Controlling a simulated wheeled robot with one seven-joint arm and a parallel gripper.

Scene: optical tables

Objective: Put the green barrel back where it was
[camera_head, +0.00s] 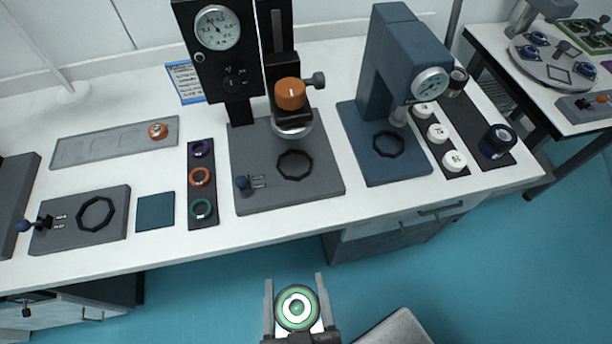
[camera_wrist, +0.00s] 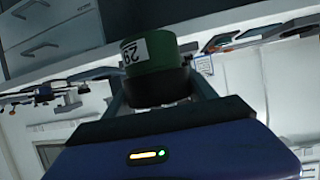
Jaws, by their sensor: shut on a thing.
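The green barrel (camera_head: 297,307) is between the two fingers of my gripper (camera_head: 297,290), in front of the table's front edge and above the blue floor. In the head view its round end shows, with green and white rings. In the wrist view the green barrel (camera_wrist: 150,54) has a white label with a number and a black lower part. My gripper (camera_wrist: 160,90) is shut on it there.
A dark strip (camera_head: 202,185) on the white table (camera_head: 90,256) bears purple, orange and teal rings. Another dark strip (camera_head: 476,118) at right holds a dark blue barrel (camera_head: 497,141) and a black one (camera_head: 455,82). A tall gauge stand (camera_head: 240,60) and a blue press (camera_head: 385,60) stand on the table. A tray (camera_head: 112,143) holds an orange piece.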

